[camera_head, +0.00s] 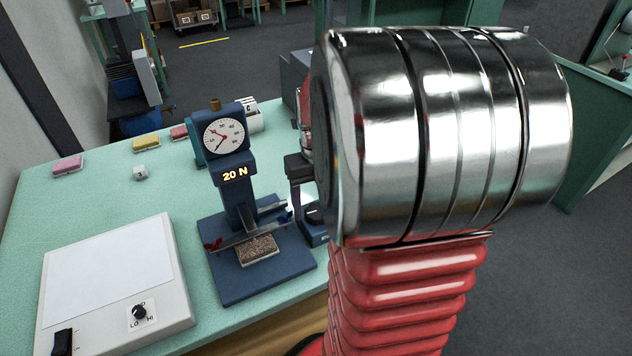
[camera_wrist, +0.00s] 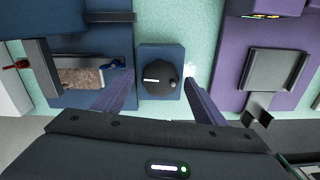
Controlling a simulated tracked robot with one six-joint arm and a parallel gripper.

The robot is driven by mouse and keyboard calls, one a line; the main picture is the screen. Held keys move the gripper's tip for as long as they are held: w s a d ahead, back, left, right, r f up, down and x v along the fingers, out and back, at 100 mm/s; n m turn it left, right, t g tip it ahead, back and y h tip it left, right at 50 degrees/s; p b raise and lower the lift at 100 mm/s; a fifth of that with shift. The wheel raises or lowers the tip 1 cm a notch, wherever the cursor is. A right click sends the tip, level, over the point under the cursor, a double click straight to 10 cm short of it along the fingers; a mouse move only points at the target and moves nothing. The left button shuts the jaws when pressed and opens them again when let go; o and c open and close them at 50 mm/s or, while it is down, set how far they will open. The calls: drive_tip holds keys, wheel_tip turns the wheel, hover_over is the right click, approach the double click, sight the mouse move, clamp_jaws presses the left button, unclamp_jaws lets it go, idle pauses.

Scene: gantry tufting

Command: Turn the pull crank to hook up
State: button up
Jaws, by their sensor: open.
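The pull crank looks to be the round black knob (camera_wrist: 160,82) with a white mark, on a small blue box (camera_wrist: 171,51). In the wrist view its mark points left. In the head view the knob (camera_head: 314,213) stands just right of the blue pull tester (camera_head: 240,205), which has a dial and reads "20 N". My gripper (camera_wrist: 158,74) is open in the wrist view, with one finger on each side of the box. The fingers look apart from the knob; their height above it is unclear. A brown tufted sample (camera_head: 257,250) lies clamped on the tester's base.
A purple machine (camera_wrist: 270,45) with a grey plate stands right of the knob in the wrist view. A white light box (camera_head: 115,280) with a LO/HI knob lies at front left. Colored blocks (camera_head: 146,143) sit along the back. My arm hides much of the right side.

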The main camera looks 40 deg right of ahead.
sight(317, 210)
wheel_tip(317, 210, up, 13)
idle(0.5)
drive_tip(key=shift+r, duration=0.15)
drive_tip(key=m, duration=3.5)
